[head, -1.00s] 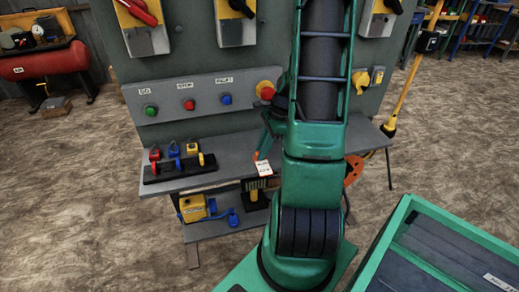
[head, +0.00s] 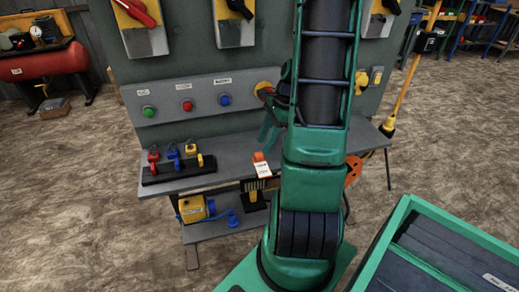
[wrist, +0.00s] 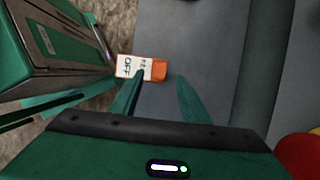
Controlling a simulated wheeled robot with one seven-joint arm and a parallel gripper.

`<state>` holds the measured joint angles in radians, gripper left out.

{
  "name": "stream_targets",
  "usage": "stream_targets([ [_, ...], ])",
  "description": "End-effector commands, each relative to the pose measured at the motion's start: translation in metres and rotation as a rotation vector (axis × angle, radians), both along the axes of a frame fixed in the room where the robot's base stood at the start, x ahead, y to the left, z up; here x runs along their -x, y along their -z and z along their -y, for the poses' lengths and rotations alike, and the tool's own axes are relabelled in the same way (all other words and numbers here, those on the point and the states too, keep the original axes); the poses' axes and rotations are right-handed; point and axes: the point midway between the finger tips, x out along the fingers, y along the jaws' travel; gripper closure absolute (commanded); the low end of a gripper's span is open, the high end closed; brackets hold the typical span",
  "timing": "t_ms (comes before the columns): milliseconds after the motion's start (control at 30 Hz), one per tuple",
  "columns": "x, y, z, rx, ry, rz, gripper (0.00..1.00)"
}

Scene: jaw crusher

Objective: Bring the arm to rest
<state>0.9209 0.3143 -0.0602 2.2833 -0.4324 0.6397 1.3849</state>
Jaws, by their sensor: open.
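My gripper (head: 268,132) is above the grey bench shelf, partly hidden behind my own arm in the head view. In the wrist view its two green fingers (wrist: 158,98) stand apart with nothing between them. A white and orange tag marked OFF (wrist: 140,68) lies just beyond the fingertips in the wrist view, close to the left finger. In the head view the tag (head: 262,165) is at the front edge of the shelf, below and apart from the gripper. My arm is bent and reaches forward to the panel.
The panel has green (head: 148,111), red (head: 187,105) and blue (head: 224,99) buttons, and a red knob on a yellow base near my gripper. A rack of coloured padlocks (head: 178,168) stands on the shelf (head: 225,172). A green-edged box (head: 390,240) is at right.

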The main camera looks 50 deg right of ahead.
Motion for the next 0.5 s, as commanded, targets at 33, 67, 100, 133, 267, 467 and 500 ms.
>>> stream_targets([
  [33, 0.001, -0.01, 0.004, 0.003, 0.0, 0.003, 0.59],
  [67, 0.002, -0.016, 0.005, 0.003, -0.001, 0.003, 0.59],
  [100, 0.003, -0.022, 0.008, 0.004, -0.001, 0.003, 0.59],
  [133, 0.004, -0.027, 0.009, 0.003, 0.0, 0.001, 0.59],
  [267, 0.007, -0.043, 0.014, 0.002, 0.0, 0.001, 0.59],
  [467, 0.01, -0.054, 0.016, 0.0, 0.0, -0.001, 0.59],
  [500, 0.01, -0.055, 0.017, -0.001, -0.001, -0.002, 0.59],
])
